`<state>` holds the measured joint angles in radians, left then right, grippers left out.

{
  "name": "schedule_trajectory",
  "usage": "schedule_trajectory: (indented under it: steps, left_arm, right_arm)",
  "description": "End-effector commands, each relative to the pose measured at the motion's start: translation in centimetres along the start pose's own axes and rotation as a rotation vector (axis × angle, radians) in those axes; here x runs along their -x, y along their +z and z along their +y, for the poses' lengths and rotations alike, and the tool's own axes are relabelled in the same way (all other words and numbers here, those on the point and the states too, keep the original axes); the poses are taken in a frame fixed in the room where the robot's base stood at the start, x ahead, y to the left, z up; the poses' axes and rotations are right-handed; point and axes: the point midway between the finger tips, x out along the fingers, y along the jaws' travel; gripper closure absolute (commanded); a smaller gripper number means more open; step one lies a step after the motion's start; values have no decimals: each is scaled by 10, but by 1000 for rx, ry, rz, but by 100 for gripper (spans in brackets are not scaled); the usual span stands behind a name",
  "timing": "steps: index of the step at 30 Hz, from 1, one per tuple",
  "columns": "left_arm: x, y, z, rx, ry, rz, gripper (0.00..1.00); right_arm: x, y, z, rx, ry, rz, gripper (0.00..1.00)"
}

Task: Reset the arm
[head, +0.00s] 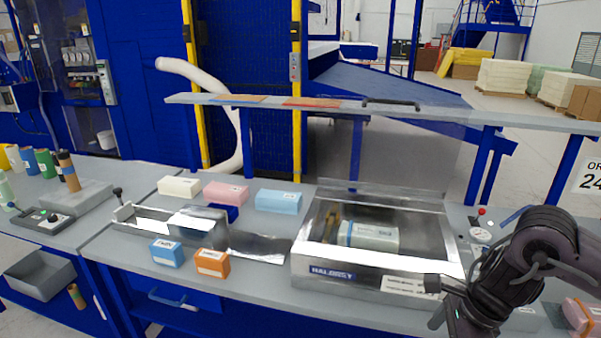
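My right arm comes in from the right, and its dark wrist and gripper (440,300) are at the front right corner of the steel compression machine (310,255). Whether its fingers are apart is unclear at this angle. My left gripper is out of view. A pale green-white foam block (372,237) lies inside the open machine. White (180,187), pink (225,193) and light blue (278,202) foam blocks stand in a row at the back of the bench.
A blue box (166,252) and an orange box (212,263) stand at the bench's front edge, near a metal fixture (165,222). A raised shelf (340,105) spans the back. Pink blocks (582,316) lie at the lower right, partly cut off.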

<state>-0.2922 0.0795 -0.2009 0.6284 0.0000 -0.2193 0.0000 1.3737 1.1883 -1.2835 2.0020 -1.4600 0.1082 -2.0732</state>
Motion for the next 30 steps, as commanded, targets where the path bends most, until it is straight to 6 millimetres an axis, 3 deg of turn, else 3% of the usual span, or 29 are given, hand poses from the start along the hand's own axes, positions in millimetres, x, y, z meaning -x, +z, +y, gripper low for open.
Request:
schedule_trajectory:
  steps: [7,14,20,23,26,28,30]
  left_arm:
    - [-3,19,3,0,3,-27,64]
    - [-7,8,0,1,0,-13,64]
    - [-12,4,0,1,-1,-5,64]
    - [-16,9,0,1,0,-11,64]
    - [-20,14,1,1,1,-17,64]
    - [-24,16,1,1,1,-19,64]
    - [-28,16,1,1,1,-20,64]
  right_arm:
    - [-18,20,-14,-111,0,-70,0]
    - [-46,49,-36,-301,13,-181,0]
    - [-86,83,-63,-595,58,-330,0]
    - [-117,99,-81,-819,104,-424,0]
    - [-163,110,-101,-1148,182,-533,0]
    - [-205,107,-114,-1439,253,-608,0]
    - [-253,91,-120,-1754,321,-663,0]
